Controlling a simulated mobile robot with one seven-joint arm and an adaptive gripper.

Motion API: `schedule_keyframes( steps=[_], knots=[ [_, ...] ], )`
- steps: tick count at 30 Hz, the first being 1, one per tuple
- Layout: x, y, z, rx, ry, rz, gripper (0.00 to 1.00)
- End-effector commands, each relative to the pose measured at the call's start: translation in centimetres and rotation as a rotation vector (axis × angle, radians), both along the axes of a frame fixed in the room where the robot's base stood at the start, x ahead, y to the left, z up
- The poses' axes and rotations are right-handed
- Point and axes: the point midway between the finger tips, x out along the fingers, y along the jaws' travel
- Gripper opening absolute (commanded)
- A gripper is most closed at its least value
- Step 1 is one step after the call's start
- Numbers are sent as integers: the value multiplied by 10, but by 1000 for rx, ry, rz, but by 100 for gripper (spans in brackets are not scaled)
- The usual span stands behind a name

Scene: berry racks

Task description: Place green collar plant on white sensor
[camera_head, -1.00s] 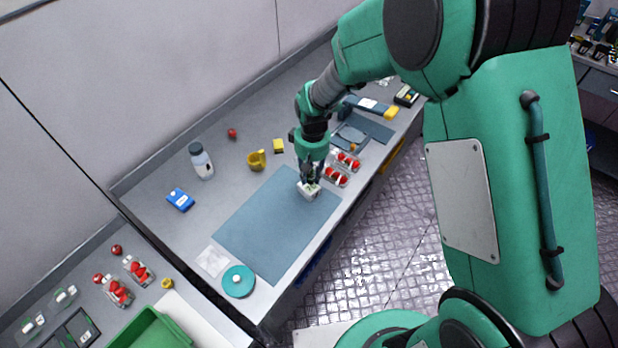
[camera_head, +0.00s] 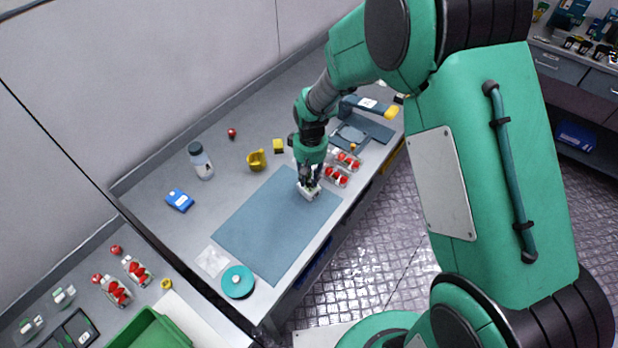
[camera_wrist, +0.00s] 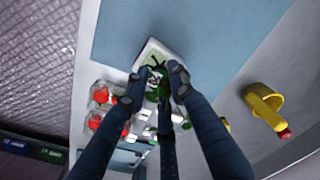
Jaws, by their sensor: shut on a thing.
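My gripper (camera_head: 309,178) points down over the right end of the blue-grey mat, shut on a small green-leaved plant in a white, block-like pot (camera_head: 311,192). In the wrist view my dark fingers (camera_wrist: 156,92) surround the plant, and the white pot (camera_wrist: 151,51) shows beyond the fingertips at the mat's edge. The fingers hide part of the plant, and I cannot make out its collar. I cannot tell whether the pot touches the mat. A flat whitish square (camera_head: 212,261) lies left of the mat; I cannot tell whether it is the white sensor.
The blue-grey mat (camera_head: 265,225) is mostly clear. Clear boxes of red berries (camera_head: 336,177) stand close to the right of my gripper. A yellow cup (camera_head: 257,160), a white bottle (camera_head: 201,161) and a blue box (camera_head: 180,200) stand behind. A teal disc (camera_head: 238,282) lies near the front.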

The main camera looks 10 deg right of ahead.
Motion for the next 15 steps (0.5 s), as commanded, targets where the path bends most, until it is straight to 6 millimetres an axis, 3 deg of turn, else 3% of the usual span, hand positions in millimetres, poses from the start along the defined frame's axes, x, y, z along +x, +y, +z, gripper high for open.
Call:
schedule_keyframes(
  steps=[13, 14, 15],
  knots=[
    [0, 0, -4, 0, 0, 0, 4],
    [0, 0, -4, 0, 0, 0, 30],
    [0, 0, -3, 0, 0, 0, 38]
  ],
)
